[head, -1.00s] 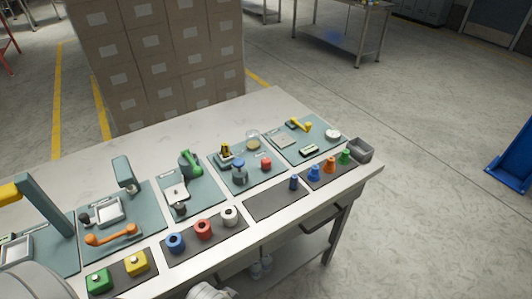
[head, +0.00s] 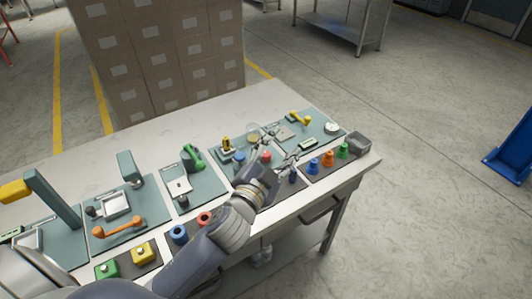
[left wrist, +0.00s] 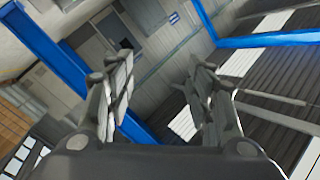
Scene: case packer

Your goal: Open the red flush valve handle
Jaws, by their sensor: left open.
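A small red knob (head: 266,156), which looks like the valve's red handle, sits on the teal panel (head: 217,153) right of the middle of the bench. My left gripper (head: 283,148) is at that panel, in front of and around the red knob in the picture. Its fingers and wrist hide part of the panel, and I cannot tell whether they touch the knob. In the left wrist view the left gripper (left wrist: 160,72) is open, with nothing between its fingers. My right gripper is not in view.
A blue-topped part (head: 239,158) and a yellow-black part (head: 227,144) stand close by. Blue, orange (head: 328,159) and green cones are to the right, near a grey bin (head: 358,144). An orange handle (head: 118,229) lies left. The bench's back strip is clear.

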